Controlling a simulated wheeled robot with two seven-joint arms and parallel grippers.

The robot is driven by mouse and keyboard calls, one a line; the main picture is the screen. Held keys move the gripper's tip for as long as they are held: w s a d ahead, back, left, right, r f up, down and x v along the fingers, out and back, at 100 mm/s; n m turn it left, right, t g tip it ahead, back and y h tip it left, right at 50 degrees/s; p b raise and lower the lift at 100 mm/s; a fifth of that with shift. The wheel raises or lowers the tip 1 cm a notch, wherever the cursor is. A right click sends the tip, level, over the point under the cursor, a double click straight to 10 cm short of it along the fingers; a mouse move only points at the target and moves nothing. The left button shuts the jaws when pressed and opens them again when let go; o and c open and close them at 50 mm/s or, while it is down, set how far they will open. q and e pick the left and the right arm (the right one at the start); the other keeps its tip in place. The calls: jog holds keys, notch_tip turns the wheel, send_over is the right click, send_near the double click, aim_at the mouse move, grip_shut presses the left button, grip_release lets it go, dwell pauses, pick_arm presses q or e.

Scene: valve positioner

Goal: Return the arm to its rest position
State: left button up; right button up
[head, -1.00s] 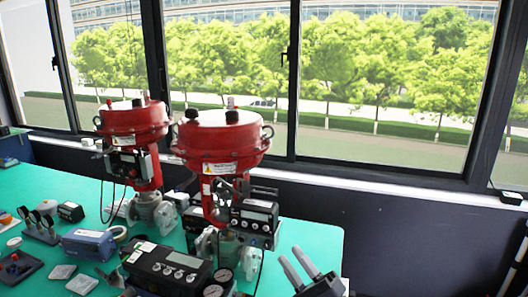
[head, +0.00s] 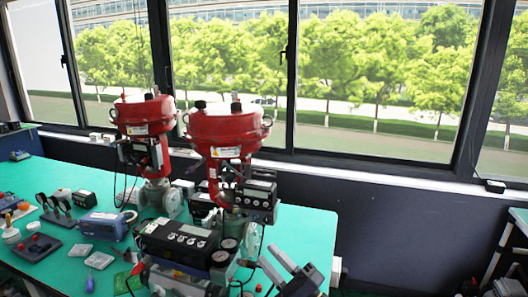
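Two valves with red round actuators, one nearer (head: 228,128) and one farther (head: 142,113), stand upright on the green table (head: 60,178). A black valve positioner (head: 258,197) is mounted on the nearer valve. My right gripper (head: 278,262) is at the lower right, in front of the nearer valve. Its two grey fingers are apart with nothing between them. Dark finger-like parts, seemingly of my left gripper (head: 130,262), show at the lower left beside a black instrument (head: 178,243). They look apart and empty, and the rest is cut off or hidden.
Gauges on stands (head: 56,205), a blue device (head: 105,225), a dark tray (head: 37,247) and small white pieces lie at the left of the table. The windows' white sill (head: 370,180) runs behind.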

pick_arm(q)
jog(key=s+a+f+n+g+h, duration=0.35)
jog(key=a+g, duration=0.35)
jog(key=a, duration=0.5)
jog(key=s+a+f+n+g+h, duration=0.2)
jog(key=s+a+f+g+h, duration=0.4)
jog(key=a, duration=0.6)
jog(key=s+r+n+t+h, duration=0.1)
jog(key=s+n+h, duration=0.3)
jog(key=s, duration=0.5)
jog(key=s+d+r+n+t+h, duration=0.1)
jog(key=s+n+h, duration=0.3)
jog(key=s+h, duration=0.4)
jog(key=shift+s+d+r+t+p, duration=0.3)
jog(key=shift+s+r+t+p, duration=0.1)
jog(key=shift+r+t, duration=0.3)
